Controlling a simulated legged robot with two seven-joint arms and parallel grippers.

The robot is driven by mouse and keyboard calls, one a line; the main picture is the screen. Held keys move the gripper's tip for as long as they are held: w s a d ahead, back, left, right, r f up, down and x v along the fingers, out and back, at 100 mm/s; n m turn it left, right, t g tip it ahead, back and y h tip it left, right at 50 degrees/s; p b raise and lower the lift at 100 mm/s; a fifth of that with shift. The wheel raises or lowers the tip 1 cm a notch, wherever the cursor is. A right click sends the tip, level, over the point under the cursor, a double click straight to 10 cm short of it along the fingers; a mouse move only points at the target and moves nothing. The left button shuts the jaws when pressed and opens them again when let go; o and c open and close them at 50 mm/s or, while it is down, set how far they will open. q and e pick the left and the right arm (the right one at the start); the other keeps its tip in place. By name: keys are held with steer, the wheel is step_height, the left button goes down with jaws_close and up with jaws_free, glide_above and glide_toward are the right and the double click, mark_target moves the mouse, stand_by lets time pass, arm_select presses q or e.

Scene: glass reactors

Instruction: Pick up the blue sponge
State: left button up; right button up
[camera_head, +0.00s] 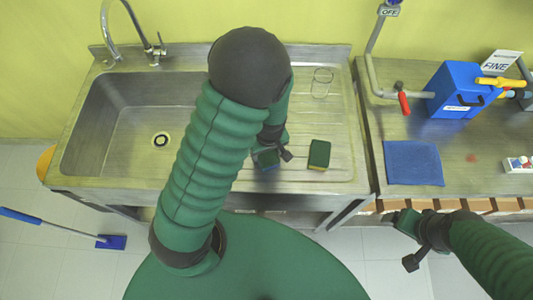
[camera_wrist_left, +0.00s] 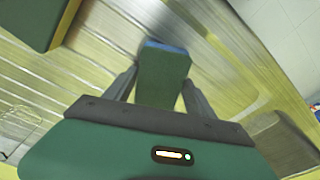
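The blue sponge (camera_head: 266,160) has a green top and a blue side. It is on the ribbed steel drainboard, partly hidden by my left arm in the head view. In the left wrist view the blue sponge (camera_wrist_left: 163,72) is between the fingers of my left gripper (camera_wrist_left: 160,78), which lie close along both sides. I cannot tell whether they press on it. In the head view my left gripper (camera_head: 271,151) is low over it. My right gripper (camera_head: 409,240) looks open and empty, in front of the right-hand counter.
A green and yellow sponge (camera_head: 319,155) lies to the right on the drainboard. The sink basin (camera_head: 112,140) is at left. A blue cloth (camera_head: 413,163) and a blue box (camera_head: 459,91) are on the right-hand counter. A wire item (camera_head: 322,83) lies behind.

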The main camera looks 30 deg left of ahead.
mark_target(267, 153)
arm_select(q)
steer(key=c, duration=1)
steer(key=shift+w+r, duration=0.1)
steer(key=shift+r, duration=0.2)
steer(key=r, duration=0.3)
steer(key=shift+s+d, duration=0.2)
steer(key=shift+s, duration=0.05)
steer(key=s+d, duration=0.1)
steer(key=s, duration=0.1)
steer(key=s+d, duration=0.1)
steer(key=s, duration=0.1)
steer(key=s+d, duration=0.1)
steer(key=s, duration=0.1)
steer(key=shift+s+d+r+p, duration=0.35)
steer(key=shift+d+r, duration=0.05)
steer(key=s+p, duration=0.1)
steer(key=p, duration=0.4)
steer(key=d+r+p, duration=0.1)
steer(key=p, duration=0.4)
steer(key=shift+s+r, duration=0.2)
steer(key=shift+s, duration=0.15)
steer(key=shift+s+d+f+p, duration=0.15)
steer(key=shift+s+d+p, duration=0.35)
steer(key=shift+s+p, duration=0.4)
steer(key=shift+s+d+f+p, duration=0.15)
steer(key=shift+s+d+p, duration=0.4)
steer(key=shift+s+p, duration=0.3)
steer(key=shift+s+d+f+p, duration=0.15)
steer(key=shift+s+d+p, duration=0.35)
steer(key=shift+s+p, duration=0.4)
